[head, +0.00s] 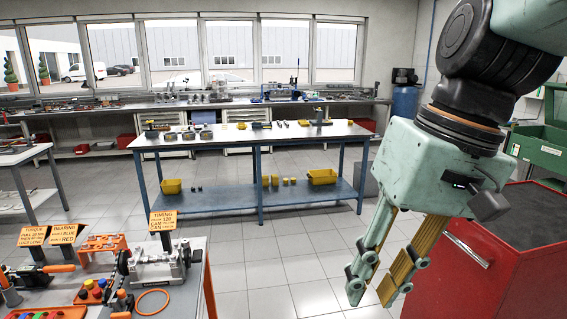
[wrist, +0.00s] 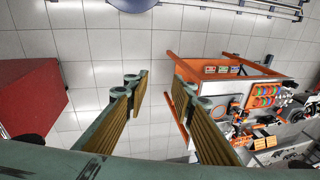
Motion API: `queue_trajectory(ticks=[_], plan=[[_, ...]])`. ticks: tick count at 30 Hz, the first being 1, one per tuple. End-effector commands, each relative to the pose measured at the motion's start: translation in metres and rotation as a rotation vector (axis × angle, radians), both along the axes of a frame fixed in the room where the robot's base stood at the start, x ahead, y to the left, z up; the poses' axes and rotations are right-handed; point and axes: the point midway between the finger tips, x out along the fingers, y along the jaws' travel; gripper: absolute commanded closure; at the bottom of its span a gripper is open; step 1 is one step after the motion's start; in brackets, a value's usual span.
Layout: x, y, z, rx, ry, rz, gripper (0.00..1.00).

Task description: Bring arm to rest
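My arm reaches down from the top right in the head view, with my gripper (head: 372,291) hanging over the floor beside the red tool cabinet (head: 500,255). In the wrist view the two ribbed fingers of my gripper (wrist: 159,85) stand apart, and only floor tiles show between them. It is open and holds nothing. It touches no object that I can see.
A workbench (head: 196,243) with engine parts and orange signs (head: 163,221) stands at the lower left. A blue-legged table (head: 262,141) with several small parts is in the middle. Tiled floor (head: 290,268) is clear between the workbench and the cabinet.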

Motion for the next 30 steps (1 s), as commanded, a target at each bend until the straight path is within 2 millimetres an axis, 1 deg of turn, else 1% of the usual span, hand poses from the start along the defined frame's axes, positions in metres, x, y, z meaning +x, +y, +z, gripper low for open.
queue_trajectory(ticks=[3, 18, 25, 30], plan=[[-0.013, -0.010, 0.001, -0.028, -0.029, -0.014, 0.77], [-0.061, -0.051, 0.000, -0.139, -0.155, -0.074, 0.77], [-0.080, -0.068, -0.002, -0.182, -0.211, -0.101, 0.77], [-0.088, -0.076, -0.003, -0.201, -0.240, -0.113, 0.77]])
